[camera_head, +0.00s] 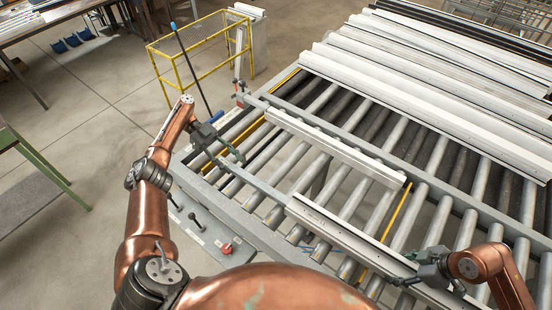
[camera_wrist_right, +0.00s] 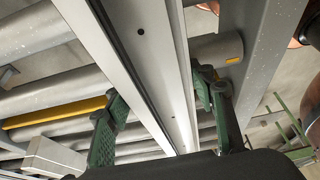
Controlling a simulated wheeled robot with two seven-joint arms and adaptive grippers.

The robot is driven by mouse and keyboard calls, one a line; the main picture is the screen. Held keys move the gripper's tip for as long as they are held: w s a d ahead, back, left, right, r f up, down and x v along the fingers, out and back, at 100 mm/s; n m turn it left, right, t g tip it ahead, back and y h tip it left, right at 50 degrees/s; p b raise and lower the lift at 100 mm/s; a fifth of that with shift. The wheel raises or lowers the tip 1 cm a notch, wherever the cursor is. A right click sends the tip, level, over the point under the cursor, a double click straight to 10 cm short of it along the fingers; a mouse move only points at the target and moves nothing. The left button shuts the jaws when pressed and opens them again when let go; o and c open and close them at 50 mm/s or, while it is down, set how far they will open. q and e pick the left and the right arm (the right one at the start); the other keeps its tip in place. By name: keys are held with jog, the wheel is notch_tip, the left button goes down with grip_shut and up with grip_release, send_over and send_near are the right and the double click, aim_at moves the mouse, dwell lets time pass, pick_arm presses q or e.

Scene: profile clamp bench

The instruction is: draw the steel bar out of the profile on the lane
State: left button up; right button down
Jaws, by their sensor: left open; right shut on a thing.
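The white profile (camera_head: 345,240) lies aslant over the rollers of the near lane. A grey steel bar (camera_head: 264,188) sticks out of its left end, toward my left gripper. My left gripper (camera_head: 233,160) is open at the bar's outer end; I cannot tell whether its fingers touch the bar. My right gripper (camera_head: 415,277) is shut on the profile near its right end. In the right wrist view the profile (camera_wrist_right: 140,62) runs between the fingers of my right gripper (camera_wrist_right: 160,112). The bar's part inside the profile is hidden.
A second white profile (camera_head: 335,148) lies farther back on the rollers. More long profiles (camera_head: 430,85) are stacked beyond it. A yellow rail frame (camera_head: 200,58) stands at the back left. A red knob (camera_head: 227,249) and black levers sit by the lane's near edge.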

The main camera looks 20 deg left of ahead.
pick_arm(q)
jog(key=w+d+r+g+y, duration=0.2)
jog(key=w+d+r+y, duration=0.2)
jog(key=d+y, duration=0.25)
jog(key=t+y, duration=0.6)
jog(key=y, duration=0.5)
send_near(262, 186)
jog(key=v, duration=0.2)
jog(key=shift+w+d+r, duration=0.15)
jog(key=shift+w+r, duration=0.05)
jog(key=shift+f, duration=0.15)
jog(key=x, duration=1.1)
jog(key=shift+a+f, duration=0.25)
jog(key=shift+f, duration=0.05)
jog(key=shift+c, duration=0.4)
